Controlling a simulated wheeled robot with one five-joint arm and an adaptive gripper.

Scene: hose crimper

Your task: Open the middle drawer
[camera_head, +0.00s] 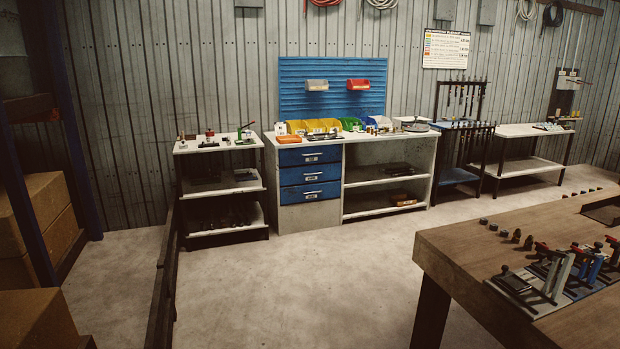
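The middle drawer (310,174) is the second of three blue drawers in the left part of a white workbench. It has a light bar handle and a small label, and its front looks flush with the others. The top drawer (310,155) is right above it and the bottom drawer (310,193) right below; both look shut. My gripper is not in view.
Open floor (280,275) lies before the workbench (400,160). A low dark rail (162,285) runs along the left of it, near a small shelf cart (220,185). A wooden table (500,250) with tools fills the right foreground. Boxes (40,215) stand at left.

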